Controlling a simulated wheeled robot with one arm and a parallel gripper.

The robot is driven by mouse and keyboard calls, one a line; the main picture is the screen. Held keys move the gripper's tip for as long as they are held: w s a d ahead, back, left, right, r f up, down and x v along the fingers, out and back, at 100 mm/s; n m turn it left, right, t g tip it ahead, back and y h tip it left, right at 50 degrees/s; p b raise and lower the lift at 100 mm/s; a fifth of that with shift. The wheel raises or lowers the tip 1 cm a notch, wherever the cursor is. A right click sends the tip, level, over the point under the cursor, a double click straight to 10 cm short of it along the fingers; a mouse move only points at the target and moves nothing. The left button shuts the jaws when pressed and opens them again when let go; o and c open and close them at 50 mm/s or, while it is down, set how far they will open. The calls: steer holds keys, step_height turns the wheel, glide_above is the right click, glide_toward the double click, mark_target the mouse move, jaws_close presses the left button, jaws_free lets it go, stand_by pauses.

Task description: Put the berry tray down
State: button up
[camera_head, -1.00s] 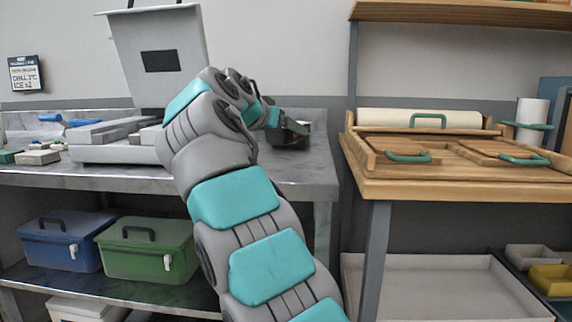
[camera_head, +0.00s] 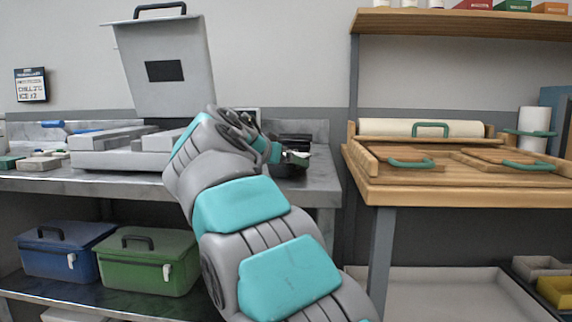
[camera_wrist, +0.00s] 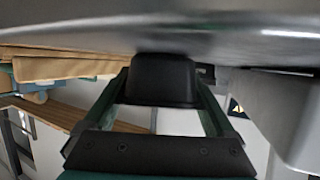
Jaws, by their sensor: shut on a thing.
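The berry tray appears as a small black container (camera_wrist: 165,80) between the two green fingers of my gripper (camera_wrist: 163,98) in the wrist view. My gripper is shut on it. No berries show. In the head view, a dark shape (camera_head: 293,139) at my gripper (camera_head: 284,156) is probably the same tray, close over the right end of the grey metal counter (camera_head: 318,188). In the wrist view the tray meets the grey metal surface (camera_wrist: 245,40) in the picture; I cannot tell if it rests on it. My arm hides part of the counter.
A grey machine with a raised lid (camera_head: 165,70) stands left of my gripper. A wooden bench (camera_head: 450,190) with green-handled boards is at the right, past a gap. Blue (camera_head: 62,252) and green (camera_head: 150,262) boxes sit on the lower shelf.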

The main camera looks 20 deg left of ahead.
steer(key=o, duration=1.2)
steer(key=v, duration=1.2)
steer(key=shift+b, duration=0.35)
